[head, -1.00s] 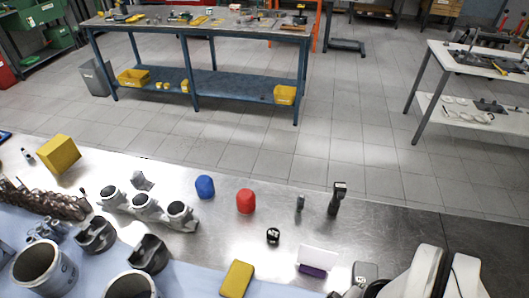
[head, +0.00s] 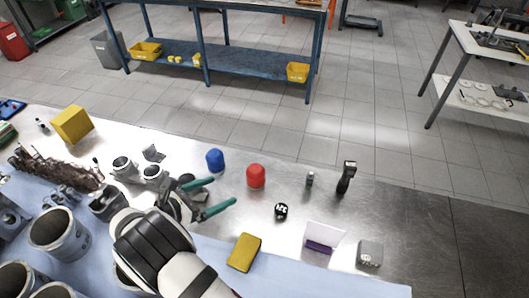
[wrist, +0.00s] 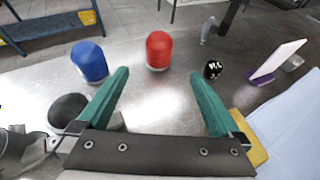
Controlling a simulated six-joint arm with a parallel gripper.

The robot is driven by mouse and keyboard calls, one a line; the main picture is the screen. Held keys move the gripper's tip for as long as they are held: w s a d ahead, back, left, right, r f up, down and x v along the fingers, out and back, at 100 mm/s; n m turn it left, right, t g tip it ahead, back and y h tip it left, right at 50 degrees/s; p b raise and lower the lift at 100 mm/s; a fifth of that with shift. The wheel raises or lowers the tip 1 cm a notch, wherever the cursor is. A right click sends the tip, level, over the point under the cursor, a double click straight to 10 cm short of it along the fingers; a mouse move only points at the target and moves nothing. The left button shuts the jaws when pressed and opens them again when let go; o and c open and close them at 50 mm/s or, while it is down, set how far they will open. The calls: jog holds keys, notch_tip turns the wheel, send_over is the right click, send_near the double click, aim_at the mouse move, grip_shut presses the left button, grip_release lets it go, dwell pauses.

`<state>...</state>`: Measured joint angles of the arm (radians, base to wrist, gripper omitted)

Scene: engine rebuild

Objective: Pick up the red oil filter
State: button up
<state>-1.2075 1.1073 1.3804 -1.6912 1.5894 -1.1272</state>
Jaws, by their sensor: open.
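The red oil filter (head: 256,176) stands upright on the metal bench, a short domed cylinder. In the wrist view the red filter (wrist: 159,50) is beyond and between my fingertips, with a gap of bare bench before it. My gripper (head: 224,193) has green fingers spread apart with nothing between them. It is to the near left of the red filter in the head view, and its fingers (wrist: 162,80) frame empty metal in the wrist view. A blue filter (head: 215,160) stands just left of the red one and also shows in the wrist view (wrist: 89,62).
Cylinder sleeves (head: 58,233) and a manifold (head: 126,168) crowd the left. Bare metal surrounds the red filter.

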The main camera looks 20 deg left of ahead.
aim_at(255, 173)
jog(key=x, duration=1.5)
jog(key=shift+w+d, duration=0.1)
jog(key=shift+w, duration=0.15)
grip_shut()
jog(key=shift+r, duration=0.15)
